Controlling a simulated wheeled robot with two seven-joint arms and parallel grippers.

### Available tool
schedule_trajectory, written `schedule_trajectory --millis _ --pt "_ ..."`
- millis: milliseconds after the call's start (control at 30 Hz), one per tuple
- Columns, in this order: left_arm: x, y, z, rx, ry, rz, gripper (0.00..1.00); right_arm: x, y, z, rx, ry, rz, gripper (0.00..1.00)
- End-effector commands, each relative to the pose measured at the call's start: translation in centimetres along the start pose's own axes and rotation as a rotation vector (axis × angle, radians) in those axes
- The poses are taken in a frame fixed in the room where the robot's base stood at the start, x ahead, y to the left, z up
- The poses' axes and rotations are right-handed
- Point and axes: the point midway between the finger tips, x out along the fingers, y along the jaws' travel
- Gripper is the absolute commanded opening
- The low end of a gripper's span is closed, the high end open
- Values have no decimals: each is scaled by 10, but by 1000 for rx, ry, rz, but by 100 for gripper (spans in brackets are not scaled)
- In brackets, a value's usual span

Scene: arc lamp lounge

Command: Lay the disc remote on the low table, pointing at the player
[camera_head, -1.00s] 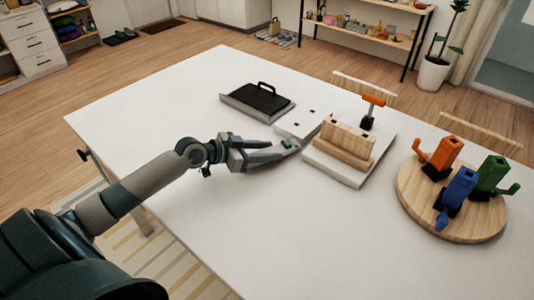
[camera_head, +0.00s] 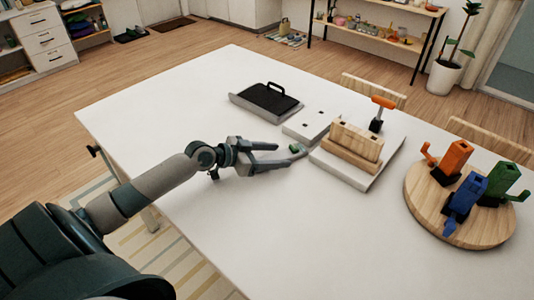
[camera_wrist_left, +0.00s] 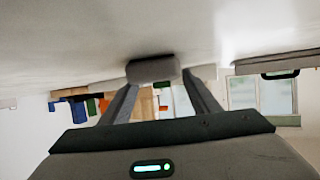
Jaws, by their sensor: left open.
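A small grey piece with a green patch (camera_head: 294,148) is at the tips of my left gripper (camera_head: 290,150); it may be the disc remote. In the left wrist view a grey block (camera_wrist_left: 152,69) shows against the white surface, at the ends of the two fingers (camera_wrist_left: 160,90). The fingers are apart; whether they touch it I cannot tell. The white table (camera_head: 230,220) lies under it. A flat white box with dark spots (camera_head: 306,124) is just beyond; whether this is the player I cannot tell. My right gripper is out of view.
A black-topped tray with a handle (camera_head: 268,98) is at the back. A wooden block (camera_head: 352,150) stands on a white slab (camera_head: 340,175), with an orange-handled tool (camera_head: 381,103) behind. A round board (camera_head: 425,205) holds orange, blue and green pieces. The front of the table is clear.

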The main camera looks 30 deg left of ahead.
Motion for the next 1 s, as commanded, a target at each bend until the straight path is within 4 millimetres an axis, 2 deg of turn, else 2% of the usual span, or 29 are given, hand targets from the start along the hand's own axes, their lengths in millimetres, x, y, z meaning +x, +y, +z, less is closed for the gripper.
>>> schedule_trajectory --millis 267,667,767,1000 --pt "-14 -1 1 1 -1 -1 56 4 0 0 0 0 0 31" --pt "-67 0 2 1 -4 1 56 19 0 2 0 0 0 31" --pt "-78 0 2 0 -3 -1 56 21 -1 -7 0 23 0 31" --pt "-102 0 1 -1 -2 0 56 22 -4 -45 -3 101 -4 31"
